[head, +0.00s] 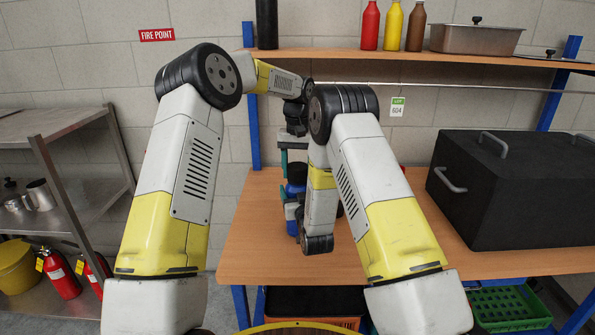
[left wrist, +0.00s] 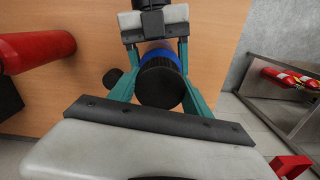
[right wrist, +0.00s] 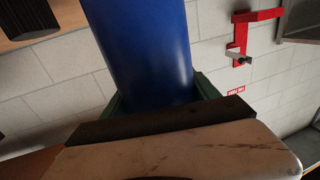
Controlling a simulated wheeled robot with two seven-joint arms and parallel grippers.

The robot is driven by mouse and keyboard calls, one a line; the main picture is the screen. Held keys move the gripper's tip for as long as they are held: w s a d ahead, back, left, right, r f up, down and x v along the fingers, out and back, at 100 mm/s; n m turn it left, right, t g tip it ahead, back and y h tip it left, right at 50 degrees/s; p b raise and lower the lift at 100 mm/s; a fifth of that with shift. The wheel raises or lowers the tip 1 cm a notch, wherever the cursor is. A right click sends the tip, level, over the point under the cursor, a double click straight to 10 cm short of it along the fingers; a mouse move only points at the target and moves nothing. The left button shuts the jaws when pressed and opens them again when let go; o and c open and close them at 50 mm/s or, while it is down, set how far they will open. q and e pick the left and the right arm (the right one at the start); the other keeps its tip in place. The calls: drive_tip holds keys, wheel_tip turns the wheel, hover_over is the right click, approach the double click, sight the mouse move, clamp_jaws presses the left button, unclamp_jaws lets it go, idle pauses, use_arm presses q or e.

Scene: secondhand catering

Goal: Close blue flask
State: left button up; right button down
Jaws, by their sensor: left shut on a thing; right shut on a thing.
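The blue flask (head: 293,189) stands upright on the wooden table, partly hidden by my right arm. Its black ribbed lid (left wrist: 161,84) shows from above in the left wrist view, with a blue rim just behind it. My left gripper (head: 290,160) is shut on the lid, its teal fingers on either side. My right gripper (head: 292,211) is shut on the flask body lower down, and the blue body (right wrist: 145,45) fills the middle of the right wrist view. The lid is in line with the flask top; I cannot tell whether it is seated or turned tight.
A large black box (head: 510,190) with handles stands at the right of the table. A shelf (head: 400,57) with bottles and a steel pan is above. Metal shelving (head: 60,125) stands at the left.

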use_arm(q)
drive_tip(key=m, duration=1.3)
drive_tip(key=o, duration=1.5)
drive_tip(key=shift+o, duration=0.2)
drive_tip(key=shift+r, duration=0.1)
drive_tip(key=shift+r, duration=2.15)
drive_tip(key=shift+c, duration=0.4)
